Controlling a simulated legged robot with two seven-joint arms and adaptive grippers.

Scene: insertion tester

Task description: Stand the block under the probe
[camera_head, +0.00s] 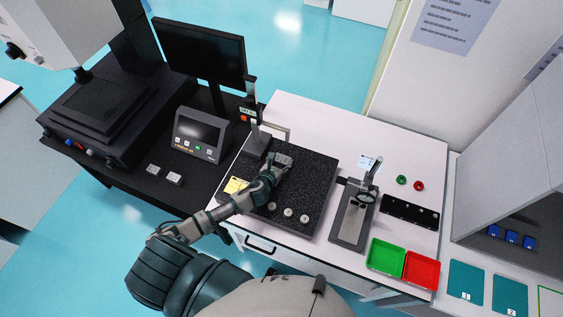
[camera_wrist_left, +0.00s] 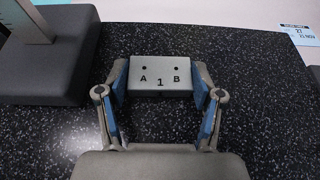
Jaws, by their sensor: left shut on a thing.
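A light grey block (camera_wrist_left: 160,88) marked A, B and 1, with two small dark holes, sits between the fingers of my left gripper (camera_wrist_left: 160,95) in the left wrist view. The fingers, with blue pads, are shut on its two ends. In the head view my left gripper (camera_head: 273,170) is over the black speckled plate (camera_head: 315,175), and the block (camera_head: 284,160) shows just beyond it. Whether the block touches the plate is unclear. A dark upright stand (camera_head: 257,142) is at the plate's back left; its base (camera_wrist_left: 50,75) shows left of the block. The probe tip cannot be made out. My right gripper is out of view.
Several small round metal pieces (camera_head: 288,212) lie at the plate's front, and a yellow note (camera_head: 236,186) at its left. A dial gauge stand (camera_head: 352,222) is to the right. Green (camera_head: 386,257) and red (camera_head: 422,270) trays are at front right.

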